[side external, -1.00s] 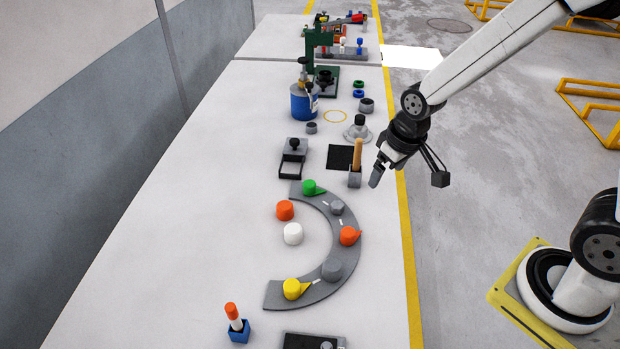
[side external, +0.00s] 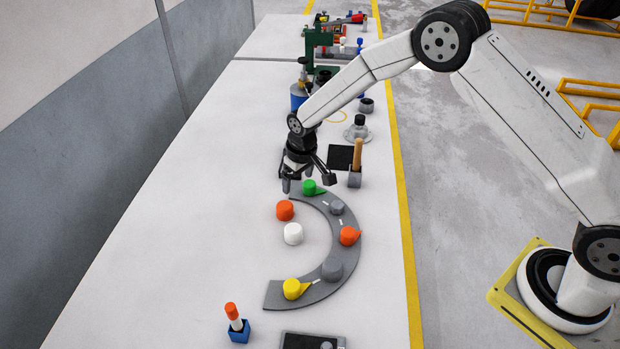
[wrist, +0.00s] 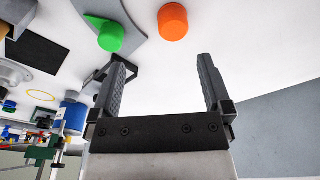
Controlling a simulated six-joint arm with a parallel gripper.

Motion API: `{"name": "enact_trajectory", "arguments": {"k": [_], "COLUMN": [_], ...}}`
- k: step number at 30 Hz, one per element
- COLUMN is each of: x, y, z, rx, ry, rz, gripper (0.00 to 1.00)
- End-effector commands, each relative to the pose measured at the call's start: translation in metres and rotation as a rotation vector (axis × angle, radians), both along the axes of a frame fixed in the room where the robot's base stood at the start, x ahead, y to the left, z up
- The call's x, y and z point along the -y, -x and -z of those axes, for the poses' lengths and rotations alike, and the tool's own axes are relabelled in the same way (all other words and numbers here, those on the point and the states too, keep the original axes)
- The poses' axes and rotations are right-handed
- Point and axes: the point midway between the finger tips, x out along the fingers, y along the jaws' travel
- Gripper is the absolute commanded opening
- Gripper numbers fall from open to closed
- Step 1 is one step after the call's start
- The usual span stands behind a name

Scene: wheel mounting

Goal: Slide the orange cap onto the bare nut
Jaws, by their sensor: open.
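A loose orange cap (side external: 285,210) stands on the white table, left of the grey arc-shaped plate (side external: 317,290). In the wrist view the orange cap (wrist: 173,22) lies ahead of the fingers, between their lines. The plate carries two grey, uncapped-looking pieces, an upper one (side external: 336,207) and a lower one (side external: 332,270); I cannot tell whether both are bare nuts. Another orange cap, with a pointed marker (side external: 349,236), sits on the plate between them. My gripper (side external: 287,186) is open and empty, above the table near the plate's upper end. Its two fingers are apart in the wrist view (wrist: 162,63).
A green cap (side external: 309,187) sits on the plate close to my gripper, also in the wrist view (wrist: 111,37). A white cap (side external: 293,233) stands just below the loose orange one. A yellow cap (side external: 291,288) sits lower on the plate. The table's left side is clear.

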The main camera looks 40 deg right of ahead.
Motion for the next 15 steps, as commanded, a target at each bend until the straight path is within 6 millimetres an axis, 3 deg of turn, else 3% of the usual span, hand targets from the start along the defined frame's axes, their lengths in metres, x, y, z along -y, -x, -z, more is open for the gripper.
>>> {"name": "enact_trajectory", "arguments": {"k": [6, 15], "x": [-0.016, -0.021], "y": [-0.018, -0.023], "z": [0.032, 0.043], "rx": [-0.014, -0.018], "ry": [0.003, 0.003], "rz": [-0.023, -0.030], "gripper": [1.00, 1.00]}}
